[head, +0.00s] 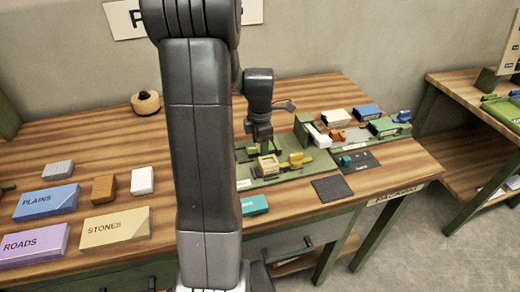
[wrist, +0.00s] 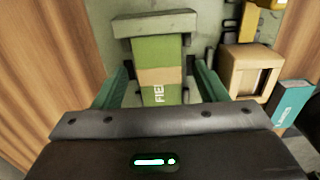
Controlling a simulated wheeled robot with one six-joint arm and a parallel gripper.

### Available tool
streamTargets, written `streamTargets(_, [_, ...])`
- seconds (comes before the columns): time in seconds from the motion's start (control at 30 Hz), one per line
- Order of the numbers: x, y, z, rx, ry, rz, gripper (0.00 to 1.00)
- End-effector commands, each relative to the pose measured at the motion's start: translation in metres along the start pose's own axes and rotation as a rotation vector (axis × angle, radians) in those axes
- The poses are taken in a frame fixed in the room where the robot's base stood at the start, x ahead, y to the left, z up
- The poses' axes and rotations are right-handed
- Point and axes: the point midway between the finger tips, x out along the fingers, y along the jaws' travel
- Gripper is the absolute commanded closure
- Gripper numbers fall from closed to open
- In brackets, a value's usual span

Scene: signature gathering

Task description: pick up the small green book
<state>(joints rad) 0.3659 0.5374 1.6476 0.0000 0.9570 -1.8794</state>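The small green book (wrist: 157,58) lies in the wrist view with a tan band across it and lettering that starts "FIE". Its near end is hidden behind my gripper body. My gripper (wrist: 160,82) is open, with one green finger on each side of the book. Narrow gaps show between the fingers and the book's sides. In the head view my gripper (head: 260,138) is low over the green tray (head: 262,183) on the table. The book is mostly hidden there by my arm and gripper.
A grey-green bar (wrist: 155,23) crosses the book's far end. A wooden box (wrist: 236,73) stands close to the right finger, with a teal box (wrist: 292,101) beyond it. A yellow object (head: 296,160) is on the tray. Bare table lies left of the tray.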

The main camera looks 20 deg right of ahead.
Motion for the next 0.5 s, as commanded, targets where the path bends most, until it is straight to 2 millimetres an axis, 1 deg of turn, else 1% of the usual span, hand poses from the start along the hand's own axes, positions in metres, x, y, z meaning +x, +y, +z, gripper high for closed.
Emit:
streamTargets(0.03, [-0.0001, 0.0001, 0.0, 0.0, 0.0, 0.0, 0.43])
streamTargets(0.17, [-0.0003, 0.0001, 0.0, 0.0, 0.0, 0.0, 0.69])
streamTargets(0.2, [-0.0003, 0.0002, 0.0, 0.0, 0.0, 0.0, 0.77])
streamTargets(0.23, [-0.0003, 0.0001, 0.0, 0.0, 0.0, 0.0, 0.82])
streamTargets(0.5, [-0.0023, 0.0004, 0.0001, 0.0, -0.001, 0.001, 0.82])
